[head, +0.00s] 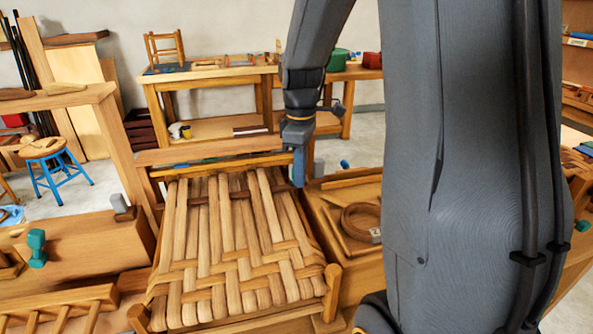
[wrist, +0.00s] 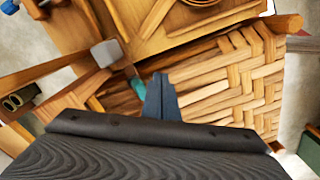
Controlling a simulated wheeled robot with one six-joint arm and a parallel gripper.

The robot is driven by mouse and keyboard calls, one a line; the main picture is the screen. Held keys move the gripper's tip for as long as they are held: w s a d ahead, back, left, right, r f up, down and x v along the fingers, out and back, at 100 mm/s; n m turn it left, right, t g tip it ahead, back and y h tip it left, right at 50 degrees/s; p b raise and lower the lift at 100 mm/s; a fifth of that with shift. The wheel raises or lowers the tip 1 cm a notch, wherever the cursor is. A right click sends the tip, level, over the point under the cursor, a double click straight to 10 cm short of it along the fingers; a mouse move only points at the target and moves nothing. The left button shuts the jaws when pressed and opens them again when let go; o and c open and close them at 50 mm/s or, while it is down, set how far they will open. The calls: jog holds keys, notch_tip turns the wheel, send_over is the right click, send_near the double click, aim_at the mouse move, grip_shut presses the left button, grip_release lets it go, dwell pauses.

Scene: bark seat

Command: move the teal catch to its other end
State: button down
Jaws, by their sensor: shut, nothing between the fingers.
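A teal strip (wrist: 136,84), which looks like the catch, shows in the wrist view just left of my gripper (wrist: 160,84). A grey block (wrist: 107,53) stands at its upper left end. The strip lies by the edge of the woven bark seat (wrist: 225,80), and its lower end is close to my fingers; I cannot tell whether they touch. In the head view my gripper (head: 299,181) points down at the far right corner of the bark seat (head: 235,250). Its blue fingers are together and empty. The teal strip is not clear in the head view.
A teal dumbbell-shaped piece (head: 37,248) and a grey block (head: 120,205) are at the left. A coil of bark (head: 362,222) lies in a wooden tray right of the seat. Workbenches (head: 210,80) and a blue stool (head: 43,165) stand behind.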

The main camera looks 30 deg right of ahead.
jog(key=shift+f, duration=0.3)
jog(key=shift+w, duration=0.1)
jog(key=shift+w+d, duration=0.2)
jog(key=shift+w, duration=0.75)
jog(key=shift+w+d, duration=0.2)
jog(key=shift+w, duration=0.75)
jog(key=r+p, duration=0.2)
jog(key=s+r+p, duration=0.1)
jog(key=r+p, duration=0.4)
jog(key=r, duration=0.1)
jog(key=shift+s+a+r, duration=0.1)
jog(key=shift+s+a, duration=0.05)
jog(key=shift+s, duration=0.15)
